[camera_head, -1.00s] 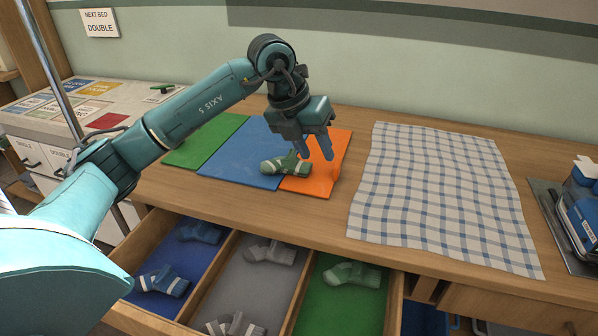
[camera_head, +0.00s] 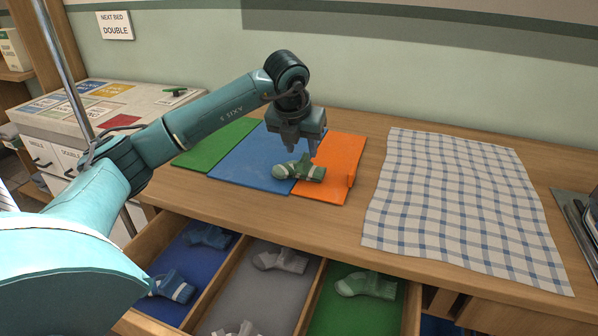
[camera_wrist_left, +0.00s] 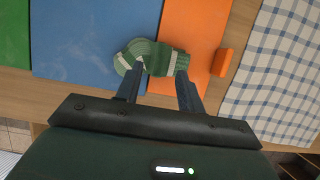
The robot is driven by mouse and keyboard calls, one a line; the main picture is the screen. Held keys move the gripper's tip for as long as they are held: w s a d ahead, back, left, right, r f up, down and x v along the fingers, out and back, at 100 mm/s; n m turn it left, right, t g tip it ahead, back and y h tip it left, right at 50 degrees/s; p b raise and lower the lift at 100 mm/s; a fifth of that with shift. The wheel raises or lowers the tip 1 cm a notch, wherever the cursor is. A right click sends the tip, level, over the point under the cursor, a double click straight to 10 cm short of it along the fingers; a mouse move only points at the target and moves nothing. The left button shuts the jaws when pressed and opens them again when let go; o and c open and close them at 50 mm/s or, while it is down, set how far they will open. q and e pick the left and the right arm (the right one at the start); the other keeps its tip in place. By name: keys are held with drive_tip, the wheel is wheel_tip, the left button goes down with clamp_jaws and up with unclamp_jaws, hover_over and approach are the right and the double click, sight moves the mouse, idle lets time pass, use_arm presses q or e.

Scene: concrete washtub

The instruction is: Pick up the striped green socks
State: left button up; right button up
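The striped green socks (camera_head: 299,172) lie bundled on the work surface, across the seam between the blue mat (camera_head: 240,165) and the orange mat (camera_head: 335,155). My left gripper (camera_head: 301,149) is just above and behind them in the head view, pointing down. In the left wrist view the two fingers (camera_wrist_left: 159,88) are spread apart, with nothing held between them. The green socks (camera_wrist_left: 152,60) show just beyond the fingertips there; I cannot tell whether the fingers touch them. My right gripper is in neither view.
An open drawer in front holds socks in blue, grey and green compartments (camera_head: 335,315). A checked cloth (camera_head: 460,200) lies to the right. A small orange upright piece (camera_head: 351,175) stands at the orange mat's right edge. A green mat (camera_head: 212,142) lies left.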

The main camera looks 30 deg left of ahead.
sight(302, 159)
use_arm(q)
drive_tip(key=x, duration=0.4)
drive_tip(key=shift+s+f, duration=0.1)
drive_tip(key=shift+s, duration=0.05)
drive_tip(key=shift+c, duration=0.5)
clamp_jaws()
